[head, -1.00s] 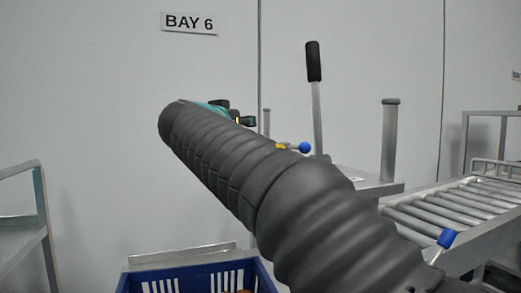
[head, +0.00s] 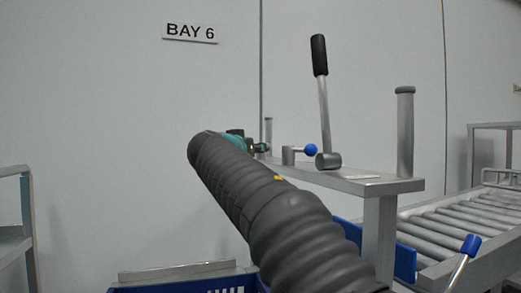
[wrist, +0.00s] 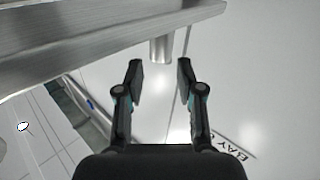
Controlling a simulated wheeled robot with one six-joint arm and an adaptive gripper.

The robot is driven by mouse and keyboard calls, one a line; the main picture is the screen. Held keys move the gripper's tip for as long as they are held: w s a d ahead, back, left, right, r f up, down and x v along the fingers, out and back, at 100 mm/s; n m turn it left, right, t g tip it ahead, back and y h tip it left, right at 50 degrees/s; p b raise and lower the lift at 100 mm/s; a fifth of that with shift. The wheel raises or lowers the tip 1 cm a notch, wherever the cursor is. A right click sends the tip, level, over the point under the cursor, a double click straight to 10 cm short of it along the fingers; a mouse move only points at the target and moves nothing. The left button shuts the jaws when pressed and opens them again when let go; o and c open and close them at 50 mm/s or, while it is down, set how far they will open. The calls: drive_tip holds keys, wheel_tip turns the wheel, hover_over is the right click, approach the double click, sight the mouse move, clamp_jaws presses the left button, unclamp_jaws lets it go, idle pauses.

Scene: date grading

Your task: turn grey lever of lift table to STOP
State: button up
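A grey table or bench (head: 372,188) stands right of centre in the head view. On it is a tall grey lever (head: 324,105) with a black grip, leaning slightly left, its foot at a round grey hub (head: 328,160). A short grey lever with a blue ball knob (head: 310,150) sits left of it. No STOP marking is readable. My gripper (wrist: 160,80) is open and empty in the wrist view, with a grey beam (wrist: 90,60) ahead and a short grey post (wrist: 160,49) beyond the fingertips. In the head view my arm hides most of the gripper, left of the blue knob.
Grey posts (head: 405,130) (head: 268,133) rise from the table. A roller conveyor (head: 465,215) and another blue-knobbed lever (head: 470,246) are at right. A blue crate (head: 180,290) is at the bottom, a grey frame (head: 25,220) at left. A BAY 6 sign (head: 190,32) hangs on the wall.

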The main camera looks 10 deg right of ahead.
drive_tip(key=p+x, duration=0.1)
drive_tip(key=x, duration=0.5)
drive_tip(key=shift+w+d, duration=0.15)
drive_tip(key=shift+w, duration=0.15)
clamp_jaws()
